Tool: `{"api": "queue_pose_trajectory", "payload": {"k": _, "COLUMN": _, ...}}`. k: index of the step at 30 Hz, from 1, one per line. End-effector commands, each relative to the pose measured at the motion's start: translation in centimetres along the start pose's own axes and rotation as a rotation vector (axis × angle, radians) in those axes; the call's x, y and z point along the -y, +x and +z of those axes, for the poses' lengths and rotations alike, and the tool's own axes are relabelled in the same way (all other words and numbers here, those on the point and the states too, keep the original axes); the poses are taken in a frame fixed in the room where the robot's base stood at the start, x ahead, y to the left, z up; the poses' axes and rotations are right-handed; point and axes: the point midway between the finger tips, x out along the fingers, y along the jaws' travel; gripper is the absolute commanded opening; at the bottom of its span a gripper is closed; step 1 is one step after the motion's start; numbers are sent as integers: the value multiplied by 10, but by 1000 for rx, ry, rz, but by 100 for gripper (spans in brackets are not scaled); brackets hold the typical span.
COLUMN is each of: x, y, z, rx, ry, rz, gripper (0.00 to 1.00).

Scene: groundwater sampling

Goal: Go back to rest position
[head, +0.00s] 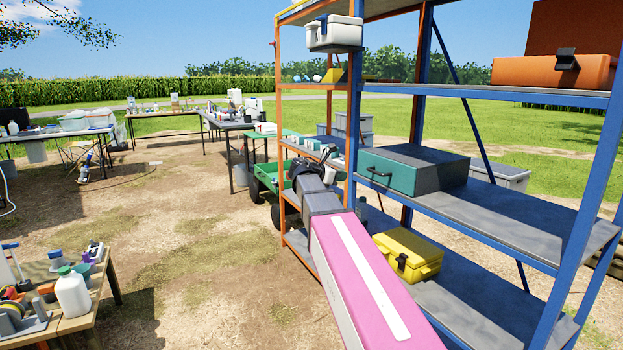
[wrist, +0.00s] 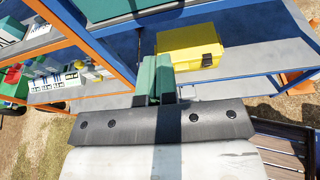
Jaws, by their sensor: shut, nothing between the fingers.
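My arm reaches forward from the lower right in the head view. My gripper (head: 303,168) is at its far end, in front of the shelf's orange frame, partly hidden by my own wrist. In the wrist view its green fingers (wrist: 156,79) are together with nothing between them. Beyond and just right of them in that view is a yellow case (wrist: 191,46) on a grey shelf board; the head view shows this case (head: 408,254) on the lower shelf, right of my arm.
The blue and orange shelf unit (head: 530,225) stands close at right, holding a teal case (head: 412,168) and an orange case (head: 555,72). A wooden table (head: 88,300) with a white bottle (head: 72,292) is at lower left. Bare ground between them is open.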

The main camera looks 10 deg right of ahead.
Motion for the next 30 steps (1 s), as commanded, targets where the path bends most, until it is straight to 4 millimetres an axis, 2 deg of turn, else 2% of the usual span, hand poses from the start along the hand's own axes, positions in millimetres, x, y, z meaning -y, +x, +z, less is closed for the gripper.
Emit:
{"api": "queue_pose_trajectory", "payload": {"k": 5, "x": 31, "y": 11, "z": -88, "rx": -205, "ry": 240, "rz": -22, "gripper": 0}}
{"api": "queue_pose_trajectory", "payload": {"k": 9, "x": 62, "y": 12, "z": -167, "rx": -403, "ry": 496, "rz": -109, "gripper": 0}}
{"api": "queue_pose_trajectory", "payload": {"k": 14, "x": 101, "y": 3, "z": -250, "rx": -599, "ry": 786, "rz": -289, "gripper": 0}}
{"api": "queue_pose_trajectory", "payload": {"k": 18, "x": 139, "y": -13, "z": -313, "rx": -731, "ry": 1034, "rz": -512, "gripper": 0}}
{"api": "queue_pose_trajectory", "payload": {"k": 21, "x": 165, "y": -29, "z": -352, "rx": -795, "ry": 1201, "rz": -702, "gripper": 0}}
{"api": "queue_pose_trajectory", "payload": {"k": 24, "x": 188, "y": -45, "z": -382, "rx": -828, "ry": 1340, "rz": -895, "gripper": 0}}
{"api": "queue_pose_trajectory", "payload": {"k": 27, "x": 205, "y": -59, "z": -403, "rx": -835, "ry": 1445, "rz": -1058, "gripper": 0}}
{"api": "queue_pose_trajectory", "payload": {"k": 30, "x": 215, "y": -68, "z": -415, "rx": -830, "ry": 1510, "rz": -1170, "gripper": 0}}
